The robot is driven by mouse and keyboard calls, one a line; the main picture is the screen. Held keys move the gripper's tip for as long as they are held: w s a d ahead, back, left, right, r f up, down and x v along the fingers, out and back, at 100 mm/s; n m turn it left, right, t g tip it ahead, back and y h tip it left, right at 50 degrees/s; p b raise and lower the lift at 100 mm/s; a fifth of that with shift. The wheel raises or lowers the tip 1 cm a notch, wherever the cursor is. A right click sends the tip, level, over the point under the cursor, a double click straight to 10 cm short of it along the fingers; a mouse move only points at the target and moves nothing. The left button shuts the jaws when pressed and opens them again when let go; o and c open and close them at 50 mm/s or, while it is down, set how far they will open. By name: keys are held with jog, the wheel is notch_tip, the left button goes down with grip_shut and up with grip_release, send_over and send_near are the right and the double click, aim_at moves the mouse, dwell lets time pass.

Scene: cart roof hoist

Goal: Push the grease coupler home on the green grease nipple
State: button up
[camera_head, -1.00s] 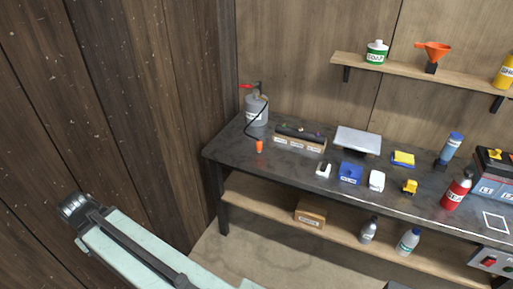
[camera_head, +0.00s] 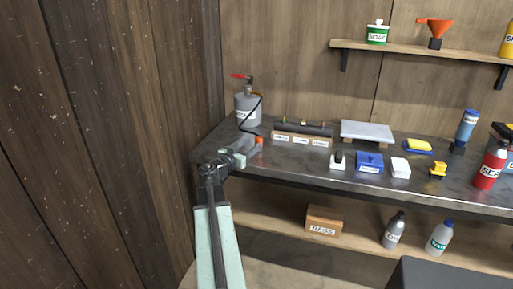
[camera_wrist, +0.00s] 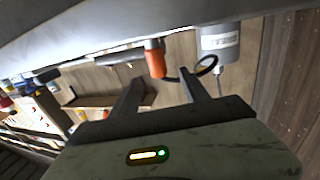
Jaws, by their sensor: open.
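The orange grease coupler (camera_head: 259,141) stands on the bench's left end, joined by a black hose to the grey grease canister (camera_head: 248,110) with a red handle. My gripper (camera_head: 243,150) is open and empty, just left of the coupler. In the wrist view the coupler (camera_wrist: 156,63) shows between and beyond the two fingertips of my gripper (camera_wrist: 161,78), with no grip on it. The dark nipple bar (camera_head: 302,128) lies behind a labelled wooden block, right of the coupler.
A wooden wall stands close on the left. A shelf (camera_head: 400,46) hangs above.

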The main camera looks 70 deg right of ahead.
aim_at(257, 141)
jog(key=x, duration=0.7)
jog(key=shift+d+f, duration=0.1)
jog(key=shift+f, duration=0.05)
grip_shut()
